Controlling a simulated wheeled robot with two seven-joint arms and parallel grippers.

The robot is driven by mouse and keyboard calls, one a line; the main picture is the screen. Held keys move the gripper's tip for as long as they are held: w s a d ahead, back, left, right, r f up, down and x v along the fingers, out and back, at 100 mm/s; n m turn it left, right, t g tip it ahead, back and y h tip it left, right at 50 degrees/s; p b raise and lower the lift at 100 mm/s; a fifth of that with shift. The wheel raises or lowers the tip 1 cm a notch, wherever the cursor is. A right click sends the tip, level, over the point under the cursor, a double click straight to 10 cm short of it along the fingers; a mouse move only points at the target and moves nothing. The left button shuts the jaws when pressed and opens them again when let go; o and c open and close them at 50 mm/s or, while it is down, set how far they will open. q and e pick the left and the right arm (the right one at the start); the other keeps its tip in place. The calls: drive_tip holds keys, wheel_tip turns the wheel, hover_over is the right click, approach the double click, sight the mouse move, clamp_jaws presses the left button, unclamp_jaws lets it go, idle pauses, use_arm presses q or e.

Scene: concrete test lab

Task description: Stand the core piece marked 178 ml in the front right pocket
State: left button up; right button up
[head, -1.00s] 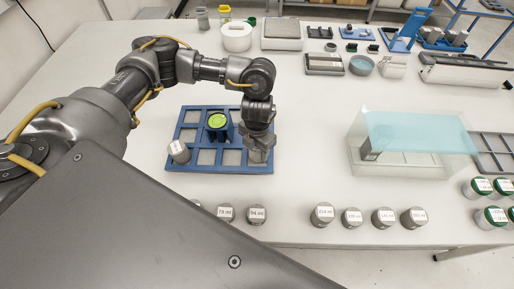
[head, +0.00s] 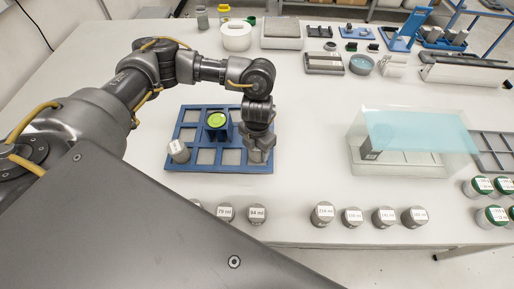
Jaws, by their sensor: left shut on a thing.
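A blue rack (head: 189,114) with square pockets lies on the white table. My left gripper (head: 259,154) points down over the rack's front right pocket. It is shut on a grey core piece (head: 257,158), which is mostly hidden by the fingers; its label cannot be read and I cannot tell whether it touches the pocket floor. Another grey core piece (head: 179,151) leans in the front left pocket. A blue holder with a bright green top (head: 217,119) stands at the rack's middle. My right gripper is not in view.
Several labelled core pieces stand along the table's front edge, among them 79 ml (head: 225,212) and 94 ml (head: 257,214). A clear box with a bluish lid (head: 415,133) is at the right. The table between rack and box is clear.

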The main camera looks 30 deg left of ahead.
use_arm(q)
drive_tip(key=shift+f, duration=0.1)
idle(0.4)
drive_tip(key=shift+f, duration=0.15)
drive_tip(key=shift+f+b, duration=0.4)
drive_tip(key=shift+b, duration=0.05)
idle(0.4)
drive_tip(key=o, duration=1.4)
drive_tip(key=shift+c, duration=0.2)
drive_tip(key=shift+r, duration=0.1)
drive_tip(key=shift+r+p, duration=2.35)
drive_tip(key=shift+r, duration=0.1)
